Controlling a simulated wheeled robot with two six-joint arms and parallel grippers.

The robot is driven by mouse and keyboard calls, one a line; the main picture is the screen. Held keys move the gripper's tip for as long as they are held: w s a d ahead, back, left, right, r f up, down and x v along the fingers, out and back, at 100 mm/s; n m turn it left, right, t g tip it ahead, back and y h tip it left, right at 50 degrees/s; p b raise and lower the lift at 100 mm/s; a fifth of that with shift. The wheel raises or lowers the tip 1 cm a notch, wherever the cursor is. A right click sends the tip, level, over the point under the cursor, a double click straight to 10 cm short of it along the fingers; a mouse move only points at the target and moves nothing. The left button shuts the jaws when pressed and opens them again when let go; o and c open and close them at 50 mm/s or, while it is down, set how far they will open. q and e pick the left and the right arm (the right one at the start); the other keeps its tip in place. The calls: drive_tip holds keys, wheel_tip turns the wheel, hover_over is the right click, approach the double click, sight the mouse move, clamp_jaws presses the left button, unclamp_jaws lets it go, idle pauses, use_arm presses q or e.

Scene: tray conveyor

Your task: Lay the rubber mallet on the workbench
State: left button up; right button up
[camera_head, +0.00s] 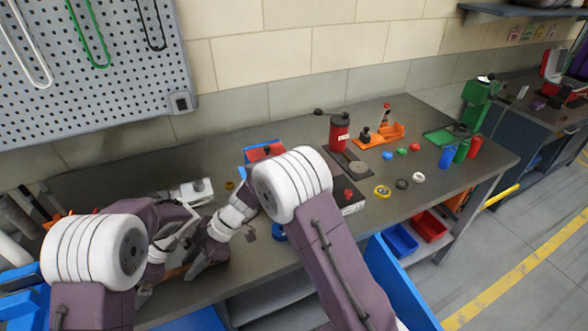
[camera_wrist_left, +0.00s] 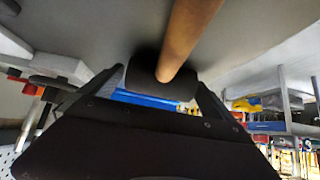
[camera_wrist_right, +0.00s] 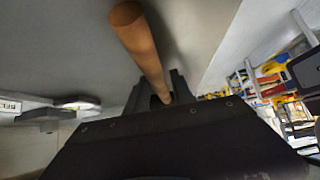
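The rubber mallet has a black cylindrical head (camera_wrist_left: 146,82) and a brown wooden handle (camera_wrist_left: 190,36). In the left wrist view, my left gripper (camera_wrist_left: 148,90) has its fingers on both sides of the head, shut on it. In the right wrist view, my right gripper (camera_wrist_right: 160,88) is shut around the handle, which also shows there (camera_wrist_right: 139,42). In the head view, my right gripper (camera_head: 196,266) is low over the front left of the workbench (camera_head: 300,232). My arms hide most of the mallet there, and I cannot tell whether it touches the bench.
A red canister (camera_head: 339,133), an orange tool holder (camera_head: 382,135) and several small coloured items stand on the bench's right half. A pale metal device (camera_head: 197,191) lies behind my grippers.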

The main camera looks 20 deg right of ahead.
use_arm(q)
drive_tip(key=shift+s+d+f, duration=0.1)
drive_tip(key=shift+s+d, duration=0.05)
drive_tip(key=shift+d, duration=0.05)
use_arm(e)
drive_tip(key=shift+w+a+r, duration=0.15)
drive_tip(key=shift+r, duration=0.1)
use_arm(q)
drive_tip(key=v, duration=0.8)
drive_tip(key=shift+w, duration=0.2)
use_arm(e)
drive_tip(key=shift+s+f, duration=0.2)
drive_tip(key=shift+f, duration=0.25)
use_arm(q)
drive_tip(key=shift+r, duration=0.2)
use_arm(e)
drive_tip(key=v, duration=0.8)
drive_tip(key=shift+w+r, duration=0.35)
use_arm(q)
drive_tip(key=shift+s+a+f, duration=0.1)
drive_tip(key=shift+a, duration=0.05)
use_arm(e)
drive_tip(key=shift+w+d+r, duration=0.15)
drive_tip(key=shift+d+r, duration=0.2)
drive_tip(key=shift+r, duration=0.2)
